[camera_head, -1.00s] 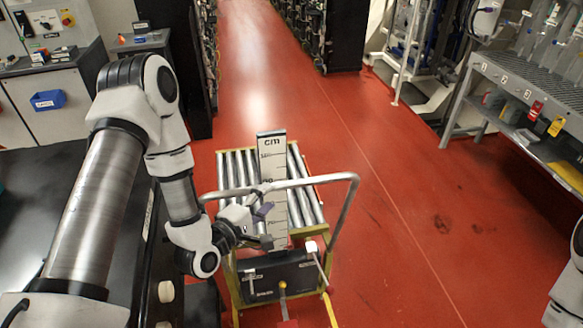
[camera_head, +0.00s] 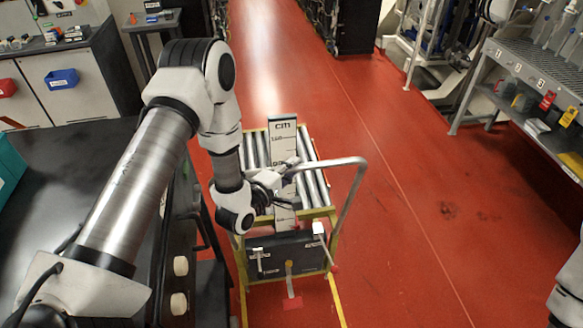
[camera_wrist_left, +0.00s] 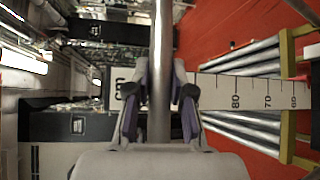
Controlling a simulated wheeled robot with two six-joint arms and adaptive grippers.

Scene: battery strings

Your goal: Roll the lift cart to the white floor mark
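The lift cart (camera_head: 328,212) stands on the red floor at mid-picture, with a yellow frame, a silver roller top and a bent push handle (camera_head: 350,190). An upright centimetre scale (camera_head: 285,133) rises from it. My left gripper (camera_head: 292,186) is at the left part of the handle, with its fingers apart. In the left wrist view the handle bar (camera_wrist_left: 161,40) runs between the two fingers of the left gripper (camera_wrist_left: 161,85), with narrow gaps beside it. The cart's rollers (camera_wrist_left: 245,135) show on the right there. My right gripper is out of view. I see no white floor mark.
A black-topped bench (camera_head: 75,160) stands close on the left. Grey cabinets (camera_head: 85,85) are behind it, with a blue bin (camera_head: 62,79). A metal shelf unit (camera_head: 520,75) stands on the right. Red floor (camera_head: 400,210) is clear right of the cart and beyond it.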

